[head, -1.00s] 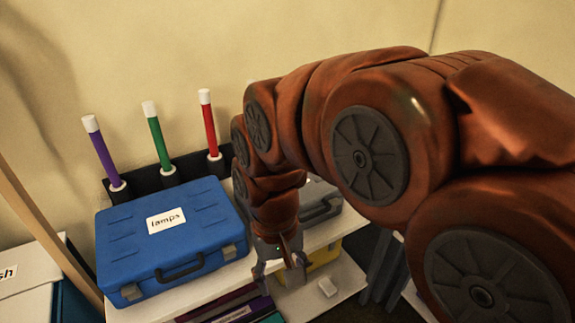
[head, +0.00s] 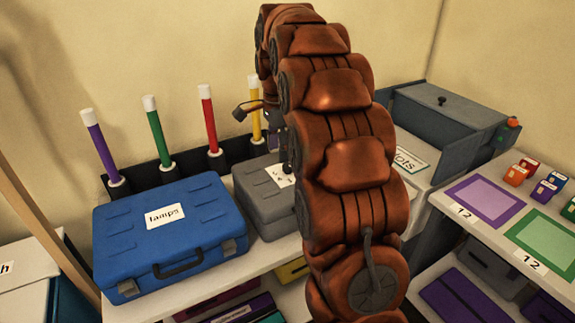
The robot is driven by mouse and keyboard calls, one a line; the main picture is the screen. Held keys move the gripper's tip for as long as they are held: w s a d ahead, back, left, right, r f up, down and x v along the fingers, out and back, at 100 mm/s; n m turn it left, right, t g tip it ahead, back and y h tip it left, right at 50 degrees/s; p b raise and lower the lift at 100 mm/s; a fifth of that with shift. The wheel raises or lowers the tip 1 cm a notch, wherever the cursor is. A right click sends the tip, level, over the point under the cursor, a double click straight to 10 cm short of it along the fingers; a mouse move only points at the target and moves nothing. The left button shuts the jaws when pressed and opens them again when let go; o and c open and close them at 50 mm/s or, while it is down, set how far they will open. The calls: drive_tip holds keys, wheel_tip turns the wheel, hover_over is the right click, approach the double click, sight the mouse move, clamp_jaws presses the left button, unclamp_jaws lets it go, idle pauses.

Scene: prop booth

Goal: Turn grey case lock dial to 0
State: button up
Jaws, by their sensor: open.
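The grey case (head: 263,205) lies shut on the white shelf top, to the right of the blue case (head: 165,238). A white label shows on its lid, partly covered. My arm stands in front of its right part, so that side and most of its front are hidden. I cannot make out a lock dial or its number. My gripper (head: 262,132) is above the back of the grey case, beside the yellow wand, largely hidden by my arm. One finger sticks out to the left, apart from the other; the jaws are open and nothing shows in them.
Purple, green, red and yellow wands (head: 209,118) stand in a black rack behind the cases. A blue-grey box (head: 445,120) stands at the back right. A white table (head: 470,228) at right holds mats and small coloured blocks. Lower shelves hold more cases.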

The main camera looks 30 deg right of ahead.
sight(288, 165)
drive_tip(key=w+d+m, duration=0.1)
drive_tip(key=w+d+f+m, duration=0.1)
drive_tip(key=d, duration=0.1)
drive_tip(key=w+d+m, duration=0.1)
drive_tip(key=d, duration=0.1)
drive_tip(key=shift+w+d+f, duration=0.25)
drive_tip(key=shift+w, duration=0.1)
drive_tip(key=shift+f+p, duration=0.6)
drive_tip(key=shift+f, duration=3.25)
clamp_jaws()
